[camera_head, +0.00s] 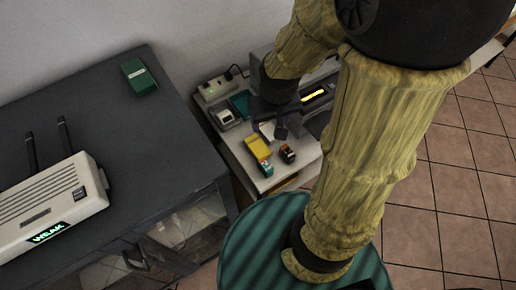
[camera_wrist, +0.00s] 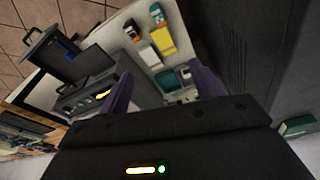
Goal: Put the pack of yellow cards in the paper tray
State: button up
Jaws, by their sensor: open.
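The pack of yellow cards (camera_head: 257,145) lies flat on the white table in the head view. In the wrist view the yellow pack (camera_wrist: 163,40) is beyond the fingertips, near the top centre. My gripper (camera_head: 273,120) is open and empty, above the table just behind the pack and apart from it. Its two fingers also show in the wrist view (camera_wrist: 160,90). A black open tray (camera_wrist: 62,54), seemingly the paper tray, is at the upper left of the wrist view. My arm hides part of that side of the table in the head view.
Beside the yellow pack are a teal item (camera_head: 264,168), a small orange-and-black item (camera_head: 288,153) and a white box (camera_wrist: 149,56). A grey device with a lit display (camera_head: 314,97) stands right. A dark cabinet (camera_head: 110,120) holds a green pack (camera_head: 139,77) and a white router (camera_head: 50,200).

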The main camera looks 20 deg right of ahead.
jog(key=w+f+n+g+b, duration=0.2)
jog(key=w+f+b, duration=0.3)
jog(key=w+f, duration=0.8)
jog(key=shift+w+a+f+n, duration=0.2)
jog(key=shift+f+n, duration=0.3)
jog(key=shift+f, duration=0.4)
jog(key=shift+f, duration=0.1)
jog(key=b, duration=0.2)
send_over(257, 145)
notch_tip(257, 145, down, 12)
jog(key=shift+w, duration=0.1)
jog(key=shift+a, duration=0.1)
jog(key=f, duration=0.4)
jog(key=shift+s+f, duration=0.15)
jog(key=shift+s, duration=0.05)
jog(key=shift+f, duration=0.5)
jog(key=shift+c, duration=0.3)
